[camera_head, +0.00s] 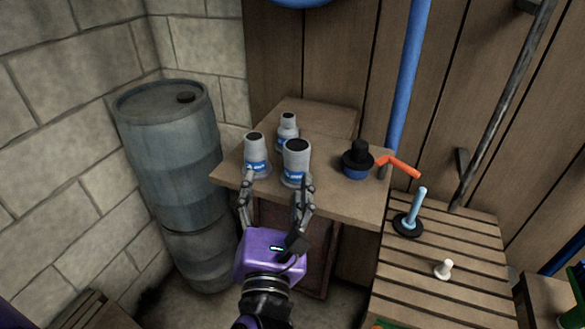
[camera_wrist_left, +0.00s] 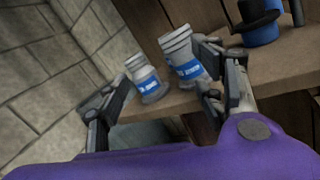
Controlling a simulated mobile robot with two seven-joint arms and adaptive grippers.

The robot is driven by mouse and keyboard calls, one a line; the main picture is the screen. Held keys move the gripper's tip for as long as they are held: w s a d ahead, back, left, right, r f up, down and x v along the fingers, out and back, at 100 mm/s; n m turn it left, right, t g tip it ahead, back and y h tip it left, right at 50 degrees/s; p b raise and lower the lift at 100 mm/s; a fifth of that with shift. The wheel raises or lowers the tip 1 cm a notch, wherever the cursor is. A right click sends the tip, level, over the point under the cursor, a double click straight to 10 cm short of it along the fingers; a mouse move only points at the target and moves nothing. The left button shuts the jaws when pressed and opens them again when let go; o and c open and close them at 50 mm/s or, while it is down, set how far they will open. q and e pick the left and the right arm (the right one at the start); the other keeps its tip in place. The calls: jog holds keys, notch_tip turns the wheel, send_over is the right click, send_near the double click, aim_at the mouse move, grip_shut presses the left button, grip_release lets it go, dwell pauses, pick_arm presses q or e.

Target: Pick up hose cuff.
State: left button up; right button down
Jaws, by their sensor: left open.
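Three grey hose cuffs with blue label bands stand upright on a wooden shelf (camera_head: 330,200). One is at the front left (camera_head: 256,155), one at the front right (camera_head: 296,161), and one behind them (camera_head: 288,132). My left gripper (camera_head: 275,184) is open and empty at the shelf's front edge, its fingers pointing at the two front cuffs. In the left wrist view the left cuff (camera_wrist_left: 147,80) and right cuff (camera_wrist_left: 183,56) show between the spread fingers (camera_wrist_left: 163,86). The right finger overlaps the right cuff's edge; I cannot tell whether they touch. My right gripper is out of view.
A black and blue cap-like part (camera_head: 357,161) and an orange-handled item (camera_head: 400,166) are right of the cuffs. A lower slatted bench (camera_head: 440,245) holds a blue-handled plunger (camera_head: 409,224) and a small white piece (camera_head: 444,269). A grey-blue barrel (camera_head: 172,150) stands left.

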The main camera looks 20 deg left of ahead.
aim_at(296, 170)
pick_arm(q)
jog(key=w+n, duration=0.1)
jog(key=d+f+n+g, duration=0.1)
jog(key=shift+w+d+n+h, duration=0.25)
jog(key=shift+w+n+h, duration=0.05)
jog(key=shift+w, duration=0.1)
jog(key=shift+w+d+f+n, duration=0.15)
jog(key=shift+d+n, duration=0.1)
jog(key=shift+n, duration=0.15)
jog(key=shift+w, duration=0.3)
jog(key=x, duration=0.4)
jog(key=p+x, duration=0.1)
jog(key=x, duration=0.1)
jog(key=shift+w+d+r, duration=0.35)
jog(key=shift+w+a+f, duration=0.15)
jog(key=shift+w, duration=0.15)
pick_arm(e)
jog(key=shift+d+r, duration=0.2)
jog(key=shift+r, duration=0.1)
pick_arm(q)
jog(key=shift+c, duration=0.5)
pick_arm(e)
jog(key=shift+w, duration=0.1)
pick_arm(q)
jog(key=c, duration=1.2)
jog(key=shift+c, duration=0.2)
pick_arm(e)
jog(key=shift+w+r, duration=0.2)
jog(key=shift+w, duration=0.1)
